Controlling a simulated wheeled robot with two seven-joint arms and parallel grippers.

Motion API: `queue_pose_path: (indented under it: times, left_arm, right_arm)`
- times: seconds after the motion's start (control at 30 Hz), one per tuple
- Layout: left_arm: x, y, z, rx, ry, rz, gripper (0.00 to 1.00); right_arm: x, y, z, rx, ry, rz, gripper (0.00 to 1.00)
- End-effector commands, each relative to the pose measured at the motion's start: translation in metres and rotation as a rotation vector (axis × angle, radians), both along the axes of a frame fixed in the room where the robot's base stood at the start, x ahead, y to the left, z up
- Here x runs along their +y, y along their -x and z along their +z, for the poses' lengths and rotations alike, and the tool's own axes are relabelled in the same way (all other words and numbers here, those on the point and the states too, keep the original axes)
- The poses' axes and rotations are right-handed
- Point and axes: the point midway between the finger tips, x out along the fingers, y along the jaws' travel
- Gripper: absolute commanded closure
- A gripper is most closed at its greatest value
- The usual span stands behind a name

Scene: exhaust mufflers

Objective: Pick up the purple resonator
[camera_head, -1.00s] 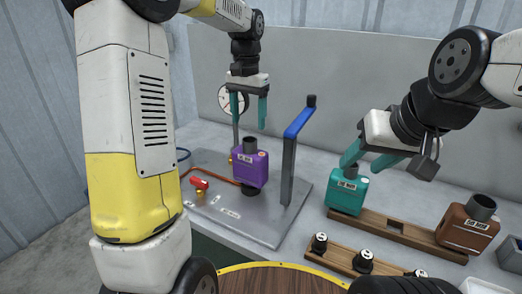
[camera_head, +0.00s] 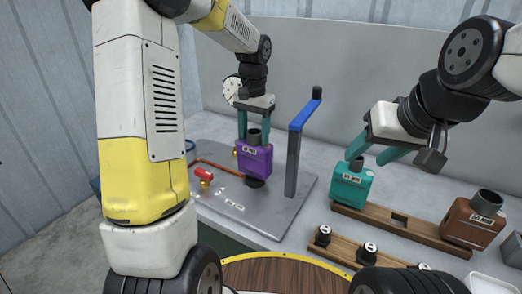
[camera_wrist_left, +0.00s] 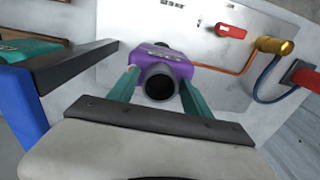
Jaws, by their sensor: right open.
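The purple resonator (camera_head: 254,161) has a dark round neck on top and stands upright on the grey metal plate (camera_head: 235,207). In the left wrist view the resonator (camera_wrist_left: 168,55) shows its dark open neck facing me. My left gripper (camera_head: 254,136) is lowered over it, pointing down, with one teal finger on each side of the neck. In the left wrist view the left gripper's fingers (camera_wrist_left: 160,92) straddle the neck. Whether they press on it cannot be seen clearly. My right gripper (camera_head: 372,157) is open, close to the teal resonator (camera_head: 350,187).
A post with a blue bar (camera_head: 299,115) rises just right of the purple resonator. A red valve handle (camera_head: 203,173) and an orange pipe lie left of it. A brown resonator (camera_head: 470,224) stands on a wooden rack (camera_head: 400,230) at right. A strip with black knobs is in front.

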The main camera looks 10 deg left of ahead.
Motion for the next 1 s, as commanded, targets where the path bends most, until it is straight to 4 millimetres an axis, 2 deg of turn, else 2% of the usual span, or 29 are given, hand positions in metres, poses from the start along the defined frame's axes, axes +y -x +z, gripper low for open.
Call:
queue_pose_path:
  times: [0.03,0.23,0.6,1.0]
  left_arm:
    - [0.0,0.0,0.0,0.0,0.0,0.0,0.54]
    - [0.0,0.0,0.0,0.0,0.0,0.0,0.92]
    - [0.0,-0.001,0.005,-0.004,0.001,0.001,0.92]
    - [0.0,-0.001,0.033,-0.005,0.0,0.001,0.92]
  right_arm:
    - [0.0,0.0,0.0,0.0,0.0,0.0,0.5]
    - [0.0,0.0,0.0,0.0,0.0,0.0,0.5]
    - [0.0,0.0,0.0,0.0,0.0,0.0,0.5]
    - [0.0,0.0,0.0,0.0,0.0,0.0,0.5]
